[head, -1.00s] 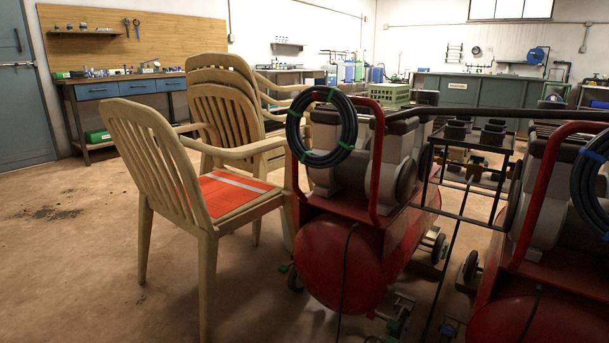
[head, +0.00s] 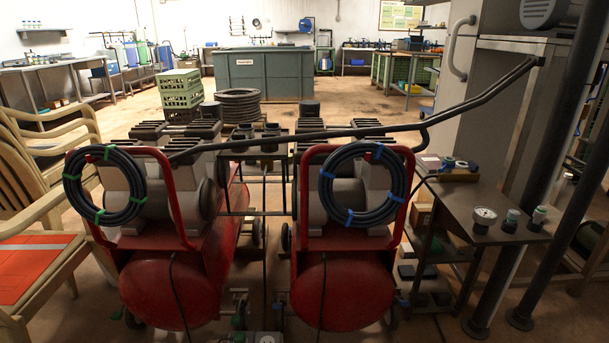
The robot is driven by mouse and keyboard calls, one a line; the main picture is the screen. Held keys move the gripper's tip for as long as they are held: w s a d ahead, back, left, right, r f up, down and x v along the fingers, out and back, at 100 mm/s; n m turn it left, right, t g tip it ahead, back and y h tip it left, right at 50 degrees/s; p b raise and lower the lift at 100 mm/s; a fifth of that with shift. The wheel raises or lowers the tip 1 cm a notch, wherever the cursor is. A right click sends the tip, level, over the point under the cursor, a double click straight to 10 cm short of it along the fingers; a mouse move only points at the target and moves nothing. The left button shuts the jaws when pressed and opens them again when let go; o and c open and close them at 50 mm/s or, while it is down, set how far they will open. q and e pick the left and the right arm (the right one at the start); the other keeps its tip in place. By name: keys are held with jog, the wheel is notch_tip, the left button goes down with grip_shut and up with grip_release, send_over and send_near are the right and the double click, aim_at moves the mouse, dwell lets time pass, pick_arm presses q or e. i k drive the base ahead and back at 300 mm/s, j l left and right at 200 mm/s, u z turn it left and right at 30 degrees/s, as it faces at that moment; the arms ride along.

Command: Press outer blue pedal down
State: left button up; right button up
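Two red compressors stand side by side. The left one (head: 172,290) carries a hose coil with green ties, and the right one (head: 335,290) carries a hose coil (head: 362,186) with blue ties. Low at the right compressor's outer side is a small blue part (head: 403,301), partly hidden by the tank. It may be the outer blue pedal; it is too small to tell whether it is up or down. Another small bluish part (head: 281,299) shows low between the tanks. Neither gripper is in view.
Tan chairs (head: 35,240) stand at the left, one with an orange pad. A small dark table (head: 480,212) with a gauge stands right of the right compressor, near black posts (head: 497,270). Open floor lies beyond.

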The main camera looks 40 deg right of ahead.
aim_at(400, 300)
jog(key=z, duration=2)
